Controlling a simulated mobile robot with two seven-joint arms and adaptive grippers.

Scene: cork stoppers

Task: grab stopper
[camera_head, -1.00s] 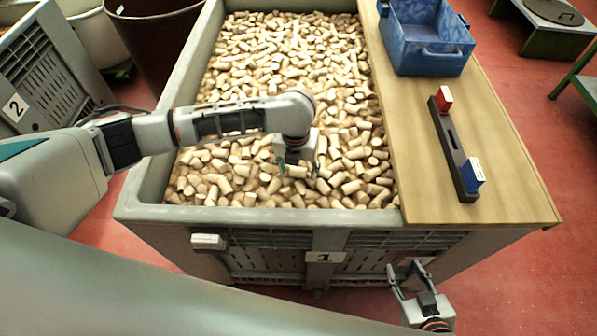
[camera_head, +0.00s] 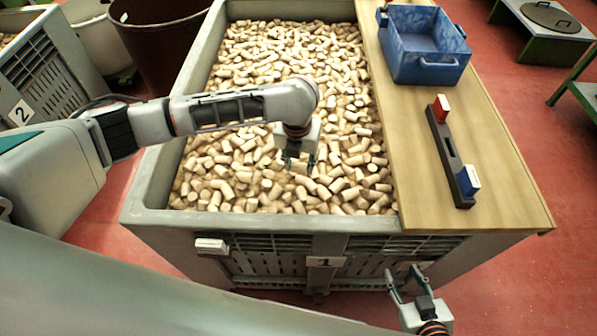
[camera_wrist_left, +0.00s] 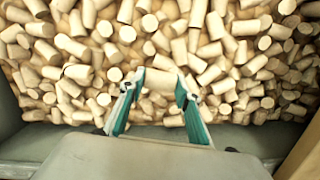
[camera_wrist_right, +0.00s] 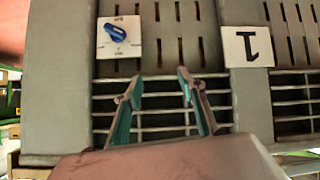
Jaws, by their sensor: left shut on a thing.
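Pale tan cork stoppers (camera_head: 255,185) fill the big grey bin (camera_head: 250,220) in a loose heap. My left gripper (camera_head: 299,164) is over the front part of the heap, pointing down. In the left wrist view its fingers (camera_wrist_left: 160,82) are closed around one cork stopper (camera_wrist_left: 158,79), which lies across between the tips. Other stoppers show close behind it, and I cannot tell whether they touch it. My right gripper (camera_head: 403,284) is open and empty in front of the bin; its spread fingers also show in the right wrist view (camera_wrist_right: 158,88).
A wooden board (camera_head: 500,170) on the bin's right side holds a blue crate (camera_head: 425,68) and a dark bar with a red and a blue block (camera_head: 452,155). A white box with a blue knob (camera_wrist_right: 118,36) is on the bin's front. Another bin (camera_head: 45,70) stands left.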

